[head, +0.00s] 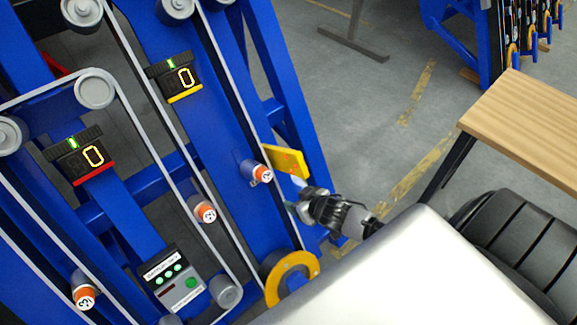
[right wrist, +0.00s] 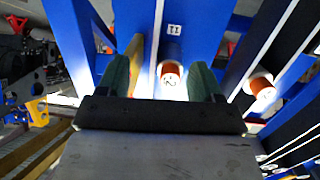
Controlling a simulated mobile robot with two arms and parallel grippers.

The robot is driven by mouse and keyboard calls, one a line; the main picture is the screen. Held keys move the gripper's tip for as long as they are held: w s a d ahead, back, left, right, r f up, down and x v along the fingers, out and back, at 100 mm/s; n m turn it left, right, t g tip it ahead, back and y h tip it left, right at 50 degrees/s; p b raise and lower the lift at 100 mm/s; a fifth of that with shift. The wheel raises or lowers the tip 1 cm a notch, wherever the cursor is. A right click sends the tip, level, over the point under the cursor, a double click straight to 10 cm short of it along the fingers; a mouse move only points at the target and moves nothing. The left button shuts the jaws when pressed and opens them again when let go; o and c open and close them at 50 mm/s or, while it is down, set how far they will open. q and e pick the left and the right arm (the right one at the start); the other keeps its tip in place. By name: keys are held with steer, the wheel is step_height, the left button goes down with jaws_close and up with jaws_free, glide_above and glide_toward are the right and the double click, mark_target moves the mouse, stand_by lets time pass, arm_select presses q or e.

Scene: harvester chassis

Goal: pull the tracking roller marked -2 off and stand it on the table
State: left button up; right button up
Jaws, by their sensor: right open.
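An orange-ended tracking roller (head: 263,173) sticks out of the blue chassis in the head view. Its mark looks like a 2, small and partly unclear. In the right wrist view an orange-and-white roller (right wrist: 170,74) shows ahead, between the green fingers. My right gripper (head: 294,201) is open and empty, just below and right of that roller in the head view. It also shows in the right wrist view (right wrist: 161,80), fingers wide apart and apparently short of the roller. The wooden table (head: 535,120) is at the right, its visible top bare. My left gripper is not seen.
Other orange-ended rollers sit lower on the chassis, at centre (head: 206,212) and lower left (head: 84,296). A yellow plate (head: 290,160) stands close beside the nearest roller. A yellow ring wheel (head: 291,278) is below. Grey floor lies between chassis and table.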

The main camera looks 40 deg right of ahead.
steer(key=t+y+b, duration=0.1)
glide_toward(267, 176)
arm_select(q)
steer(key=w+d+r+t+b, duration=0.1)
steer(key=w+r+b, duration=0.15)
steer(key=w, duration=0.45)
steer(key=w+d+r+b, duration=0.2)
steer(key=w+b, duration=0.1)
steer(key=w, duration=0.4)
arm_select(e)
steer(key=x, duration=0.5)
steer(key=shift+w+f, duration=0.15)
steer(key=shift+f, duration=0.25)
steer(key=b+x, duration=0.2)
steer(key=shift+w+f, duration=0.1)
steer(key=shift+w, duration=0.2)
steer(key=b+x, duration=0.2)
steer(key=x, duration=0.1)
arm_select(q)
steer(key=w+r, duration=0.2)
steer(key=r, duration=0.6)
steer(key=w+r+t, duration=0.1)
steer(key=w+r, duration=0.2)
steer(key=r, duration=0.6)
steer(key=shift+b, duration=0.35)
arm_select(e)
steer(key=shift+w, duration=0.2)
steer(key=shift+c, duration=0.2)
